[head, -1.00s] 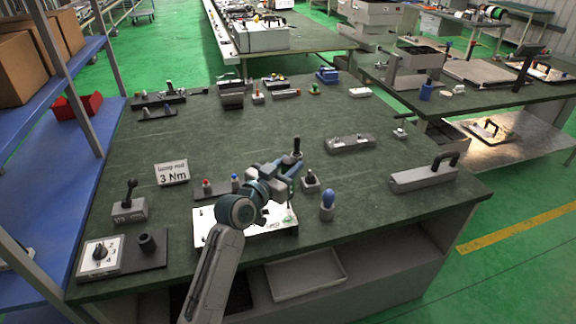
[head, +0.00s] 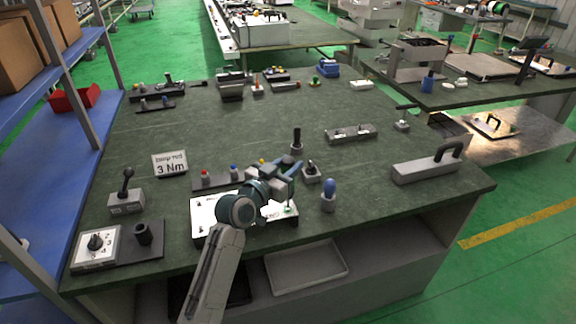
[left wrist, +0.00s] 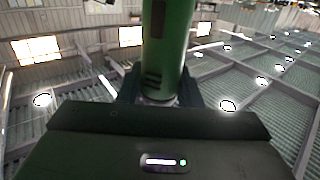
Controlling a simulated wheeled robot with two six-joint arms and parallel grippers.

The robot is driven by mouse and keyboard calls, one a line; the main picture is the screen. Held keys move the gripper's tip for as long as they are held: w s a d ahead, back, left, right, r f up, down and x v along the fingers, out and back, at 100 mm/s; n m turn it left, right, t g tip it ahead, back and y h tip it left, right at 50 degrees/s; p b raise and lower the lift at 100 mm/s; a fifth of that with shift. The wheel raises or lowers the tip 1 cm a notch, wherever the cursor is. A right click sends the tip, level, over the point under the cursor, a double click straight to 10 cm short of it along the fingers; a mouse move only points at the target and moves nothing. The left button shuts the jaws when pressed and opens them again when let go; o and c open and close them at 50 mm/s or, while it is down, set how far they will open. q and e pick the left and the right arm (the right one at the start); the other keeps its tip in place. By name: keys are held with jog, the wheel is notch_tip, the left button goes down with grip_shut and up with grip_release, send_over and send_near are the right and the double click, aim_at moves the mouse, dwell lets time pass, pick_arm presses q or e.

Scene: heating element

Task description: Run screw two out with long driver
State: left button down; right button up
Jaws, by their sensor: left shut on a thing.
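My left gripper (head: 288,172) is over the right part of a white panel (head: 205,208) near the front of the bench. In the left wrist view a green cylinder (left wrist: 167,45) stands between the fingers, and the jaws are shut on it. It looks like a driver handle, but its length and tip cannot be made out. In the head view the gripper and arm hide most of it. A small green spot (head: 289,209) shows at the panel's right end below the gripper. Screw two cannot be picked out. My right gripper is not in view.
A black-handled tool (head: 297,137) stands upright just behind the gripper. A small lever block (head: 311,173) and a blue-topped post (head: 329,190) stand close on the right. A sign reads 3 Nm (head: 170,164).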

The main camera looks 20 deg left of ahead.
aim_at(288, 159)
pick_arm(q)
jog(key=shift+f+b, duration=0.5)
jog(key=shift+b, duration=0.05)
dwell(0.4)
jog(key=shift+s+f, duration=0.15)
jog(key=shift+f, duration=0.35)
dwell(1.1)
notch_tip(288, 159, up, 3)
jog(key=shift+r+p, duration=0.1)
jog(key=shift+p, duration=0.95)
jog(key=shift+r+p, duration=0.85)
jog(key=shift+r, duration=0.4)
